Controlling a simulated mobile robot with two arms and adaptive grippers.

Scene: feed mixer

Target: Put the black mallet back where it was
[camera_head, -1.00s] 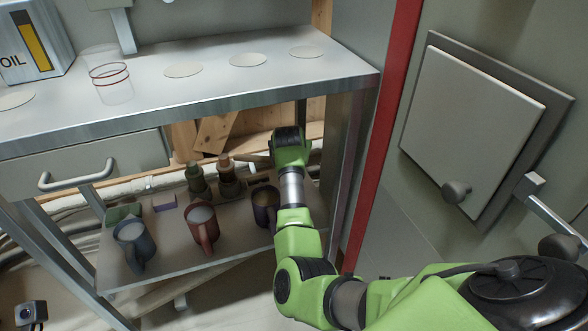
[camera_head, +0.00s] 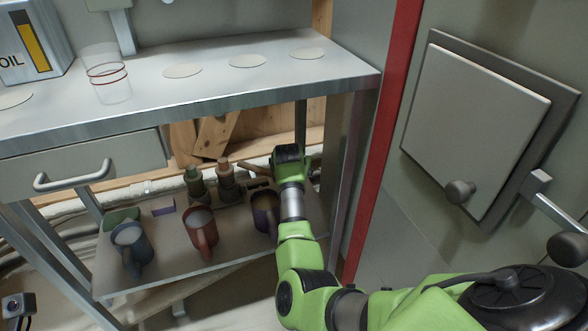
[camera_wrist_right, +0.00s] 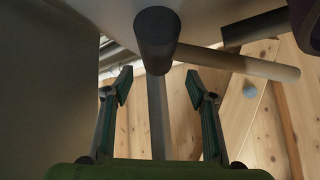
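A mallet with a black cylindrical head (camera_wrist_right: 157,38) and a pale wooden handle (camera_wrist_right: 238,62) shows in the right wrist view. The head lies just beyond the fingertips, roughly centred between them, and the handle runs off to the right. In the head view the handle (camera_head: 254,169) sticks out left of my right gripper (camera_head: 287,157), above the lower shelf (camera_head: 180,260); the gripper hides the head there. My right gripper (camera_wrist_right: 158,86) is open, with both fingers apart and the mallet not clasped. My left gripper is out of view.
Mugs in blue (camera_head: 132,245), red (camera_head: 203,235) and purple (camera_head: 265,210) stand on the lower shelf. Green (camera_head: 194,182) and brown (camera_head: 227,180) bottle-like things stand behind them. The tabletop (camera_head: 210,90) overhangs the shelf; a table leg (camera_head: 343,170) stands right of my arm.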

